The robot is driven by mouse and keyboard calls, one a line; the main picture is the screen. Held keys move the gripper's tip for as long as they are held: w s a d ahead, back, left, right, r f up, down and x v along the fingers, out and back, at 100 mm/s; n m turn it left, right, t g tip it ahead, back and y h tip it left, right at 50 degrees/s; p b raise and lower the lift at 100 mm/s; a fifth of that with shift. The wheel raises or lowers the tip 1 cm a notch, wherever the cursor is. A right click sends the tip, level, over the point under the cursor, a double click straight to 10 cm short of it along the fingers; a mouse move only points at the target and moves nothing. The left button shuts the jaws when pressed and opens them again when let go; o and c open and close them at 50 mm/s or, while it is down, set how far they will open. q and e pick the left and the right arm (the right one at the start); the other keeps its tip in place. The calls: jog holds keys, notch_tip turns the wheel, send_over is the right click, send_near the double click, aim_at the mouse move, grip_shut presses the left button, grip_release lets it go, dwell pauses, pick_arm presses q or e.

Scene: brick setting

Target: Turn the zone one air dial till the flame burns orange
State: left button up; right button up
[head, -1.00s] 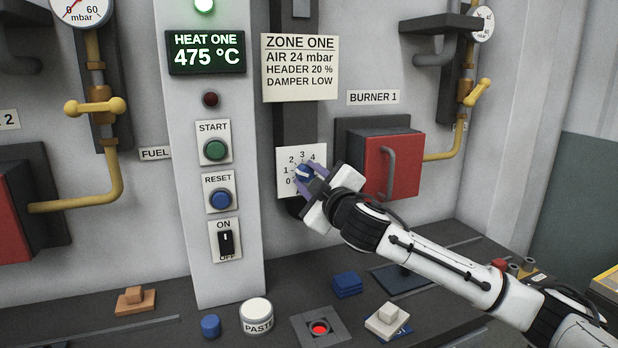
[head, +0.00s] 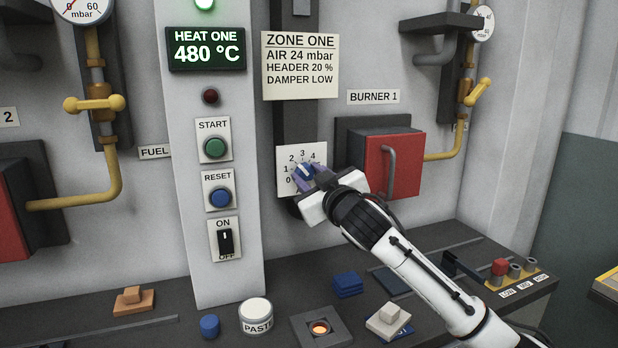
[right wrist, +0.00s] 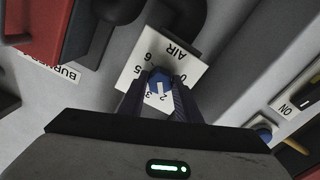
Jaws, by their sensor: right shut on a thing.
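The blue zone one air dial (head: 304,171) sits on a white plate (head: 288,157) numbered from 0 upward, below the zone one card. My right gripper (head: 312,178) is shut on the dial knob, its fingers on both sides. In the right wrist view the blue knob (right wrist: 158,78) sits between the fingertips, its white mark pointing near 2. The round flame window (head: 320,328) in a dark square frame on the bench glows orange with a paler middle. My left gripper is out of view.
The zone one card (head: 299,67) reads air 24 mbar. The heat display (head: 206,51) reads 480 °C. A red burner box (head: 393,165) with a grey handle stands right of the dial. A paste jar (head: 256,316) and blue blocks (head: 347,285) lie on the bench.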

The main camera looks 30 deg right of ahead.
jog(key=shift+f+m, duration=0.1)
jog(key=shift+m, duration=0.5)
jog(key=o, duration=1.1)
jog(key=shift+c, duration=0.2)
jog(key=shift+s, duration=0.15)
jog(key=b+v, duration=0.1)
jog(key=v, duration=0.9)
